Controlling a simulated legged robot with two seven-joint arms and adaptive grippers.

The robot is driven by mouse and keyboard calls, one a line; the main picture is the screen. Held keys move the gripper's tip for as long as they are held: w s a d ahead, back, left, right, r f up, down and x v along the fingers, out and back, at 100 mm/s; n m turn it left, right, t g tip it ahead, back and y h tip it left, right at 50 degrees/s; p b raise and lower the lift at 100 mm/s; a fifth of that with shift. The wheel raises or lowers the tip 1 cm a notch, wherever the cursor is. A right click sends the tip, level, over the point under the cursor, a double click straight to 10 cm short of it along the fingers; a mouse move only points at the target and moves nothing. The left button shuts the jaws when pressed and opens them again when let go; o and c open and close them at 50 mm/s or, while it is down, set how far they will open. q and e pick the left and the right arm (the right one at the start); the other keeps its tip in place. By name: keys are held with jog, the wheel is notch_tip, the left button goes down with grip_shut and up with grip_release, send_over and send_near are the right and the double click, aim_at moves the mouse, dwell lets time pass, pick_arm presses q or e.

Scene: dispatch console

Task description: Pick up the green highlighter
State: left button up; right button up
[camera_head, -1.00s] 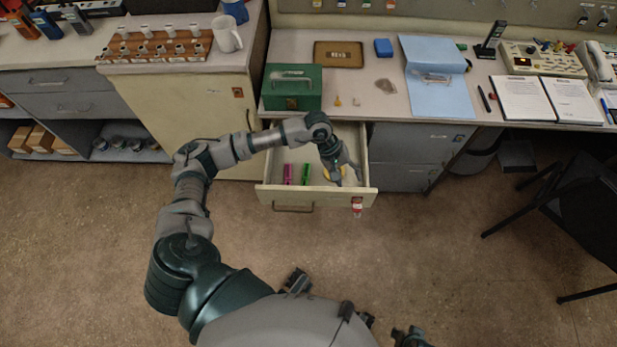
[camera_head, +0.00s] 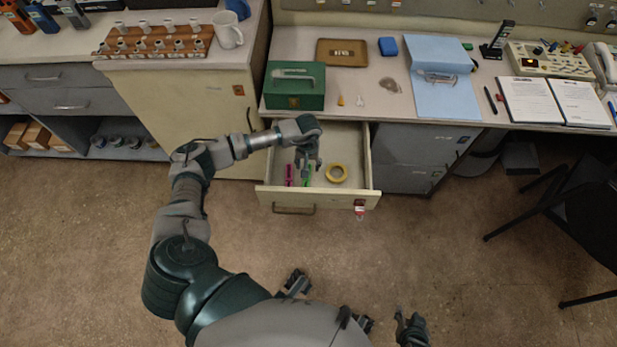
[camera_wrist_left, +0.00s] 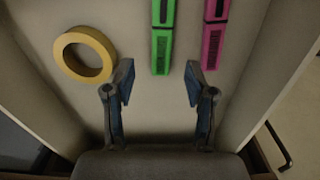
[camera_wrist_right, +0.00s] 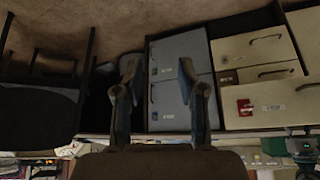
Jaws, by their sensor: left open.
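The green highlighter (camera_wrist_left: 162,38) lies in the open drawer (camera_head: 345,193). In the left wrist view it is ahead of my left gripper (camera_wrist_left: 158,85), roughly between the lines of its two fingers. My left gripper is open and empty. In the head view my left gripper (camera_head: 307,166) is over the drawer and partly hides the green highlighter (camera_head: 307,178). My right gripper (camera_wrist_right: 158,75) is open and empty, away from the drawer; it also shows at the bottom of the head view (camera_head: 405,318).
A pink highlighter (camera_wrist_left: 214,35) lies beside the green one. A yellow tape roll (camera_head: 337,173) lies to the right in the drawer. Drawer walls surround them closely. A green box (camera_head: 295,88) stands on the desk above. A black chair (camera_head: 590,215) is at right.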

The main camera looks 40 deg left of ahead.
pick_arm(q)
jog(key=f, duration=0.3)
jog(key=a+f+b, duration=0.1)
jog(key=f, duration=0.1)
jog(key=shift+w, duration=0.3)
jog(key=shift+d+f, duration=0.15)
jog(key=shift+d, duration=0.4)
jog(key=shift+a, duration=0.1)
jog(key=c, duration=0.5)
jog(key=shift+a, duration=0.2)
jog(key=c, duration=0.4)
jog(key=shift+a, duration=0.25)
pick_arm(e)
jog(key=w, duration=0.1)
jog(key=w+a+r+t, duration=0.1)
jog(key=w+t, duration=0.1)
jog(key=w, duration=0.1)
jog(key=shift+a+r+y, duration=0.15)
jog(key=shift+a+y, duration=0.15)
jog(key=shift+a, duration=0.1)
